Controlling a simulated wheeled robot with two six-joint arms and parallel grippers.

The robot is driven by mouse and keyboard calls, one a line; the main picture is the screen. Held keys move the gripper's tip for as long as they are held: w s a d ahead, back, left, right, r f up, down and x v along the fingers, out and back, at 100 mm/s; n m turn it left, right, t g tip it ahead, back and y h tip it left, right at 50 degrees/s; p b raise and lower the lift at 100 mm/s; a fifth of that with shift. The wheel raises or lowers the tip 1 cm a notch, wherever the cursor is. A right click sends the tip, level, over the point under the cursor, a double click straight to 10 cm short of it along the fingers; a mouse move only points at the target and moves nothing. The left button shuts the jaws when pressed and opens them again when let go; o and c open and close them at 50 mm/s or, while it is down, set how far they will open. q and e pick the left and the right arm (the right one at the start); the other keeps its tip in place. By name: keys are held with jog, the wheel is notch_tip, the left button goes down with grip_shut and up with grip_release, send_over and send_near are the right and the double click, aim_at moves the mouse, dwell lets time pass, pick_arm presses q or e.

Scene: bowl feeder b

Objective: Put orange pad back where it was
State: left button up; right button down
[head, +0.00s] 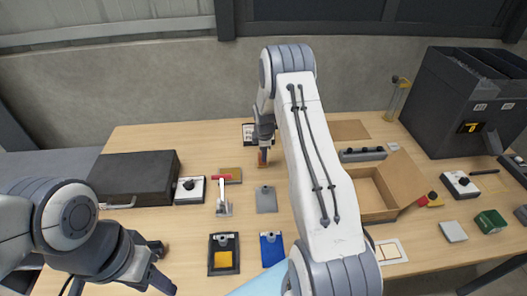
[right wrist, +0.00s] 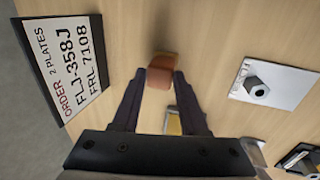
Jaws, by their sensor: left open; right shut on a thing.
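The orange pad (right wrist: 160,76) is a small orange-brown block between the fingertips of my right gripper (right wrist: 152,84) in the right wrist view. That gripper is shut on it, above or at the wooden table. A dark shadow lies beside the pad; I cannot tell whether it touches the table. In the head view, my right gripper (head: 263,146) is at the back of the table, and a bit of orange shows at its tip. My left gripper (head: 160,268) is open and empty at the front left, low in the head view.
An order sign (right wrist: 70,68) stands beside my right gripper. A grey plate with a knob (right wrist: 292,85) lies to the other side. A black case (head: 132,172), a red-handled clamp (head: 223,195), an open cardboard box (head: 370,198) and a dark bin (head: 455,100) surround the area.

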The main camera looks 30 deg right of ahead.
jog(key=shift+c, duration=2.1)
grip_release()
